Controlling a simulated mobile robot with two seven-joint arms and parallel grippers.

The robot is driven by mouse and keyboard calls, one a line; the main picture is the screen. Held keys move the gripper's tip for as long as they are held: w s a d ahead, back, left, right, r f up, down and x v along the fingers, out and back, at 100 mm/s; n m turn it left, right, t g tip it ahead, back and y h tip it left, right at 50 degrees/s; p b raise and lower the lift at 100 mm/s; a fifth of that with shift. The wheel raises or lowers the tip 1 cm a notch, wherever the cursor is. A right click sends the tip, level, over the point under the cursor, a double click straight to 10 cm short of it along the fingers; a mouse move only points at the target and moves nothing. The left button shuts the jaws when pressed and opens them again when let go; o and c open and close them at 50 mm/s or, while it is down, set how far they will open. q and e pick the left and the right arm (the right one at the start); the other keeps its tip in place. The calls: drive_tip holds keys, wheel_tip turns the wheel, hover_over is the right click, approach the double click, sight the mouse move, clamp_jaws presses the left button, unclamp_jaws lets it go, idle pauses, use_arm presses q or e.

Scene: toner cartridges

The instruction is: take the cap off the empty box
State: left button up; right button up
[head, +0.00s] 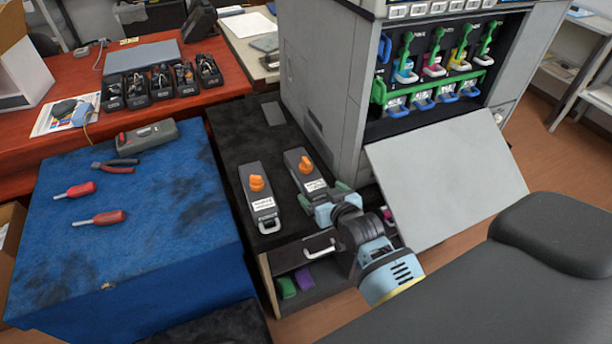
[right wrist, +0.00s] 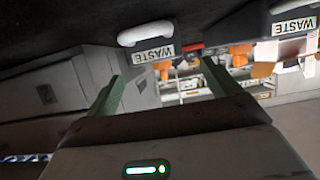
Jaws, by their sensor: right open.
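Two dark grey boxes stand side by side on the black cabinet top, the left box (head: 263,201) and the right box (head: 295,158). The left box has an orange cap (head: 257,183) on top, and the right box has another orange cap (head: 306,163). Their small white labels are too small to read, so I cannot tell which box is empty. My right gripper (head: 322,194) is open at the near end of the right box and partly hides it. In the right wrist view, a white handle (right wrist: 146,33) and a WASTE label (right wrist: 154,53) show beyond the fingers. My left gripper is out of view.
The printer (head: 325,85) stands behind, with its grey door (head: 445,185) folded down at right. Below the boxes is an open drawer or shelf with green and purple items. A blue-covered table (head: 150,220) at left holds screwdrivers and pliers. A dark chair (head: 500,280) is at lower right.

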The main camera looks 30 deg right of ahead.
sight(315, 184)
drive_tip(key=shift+f+b+x, duration=0.1)
drive_tip(key=shift+b+x, duration=0.1)
drive_tip(key=shift+x, duration=1.25)
drive_tip(key=shift+f+b+x, duration=0.15)
drive_tip(key=shift+x, duration=1.25)
drive_tip(key=shift+w+d+f, duration=0.1)
drive_tip(key=shift+w+d, duration=0.1)
drive_tip(key=shift+w, duration=0.05)
drive_tip(key=c, duration=1)
drive_tip(key=shift+c, duration=0.8)
drive_tip(key=shift+r, duration=0.3)
wheel_tip(315, 184, up, 8)
drive_tip(key=shift+r+p, duration=0.15)
drive_tip(key=shift+p, duration=0.6)
drive_tip(key=shift+r, duration=0.65)
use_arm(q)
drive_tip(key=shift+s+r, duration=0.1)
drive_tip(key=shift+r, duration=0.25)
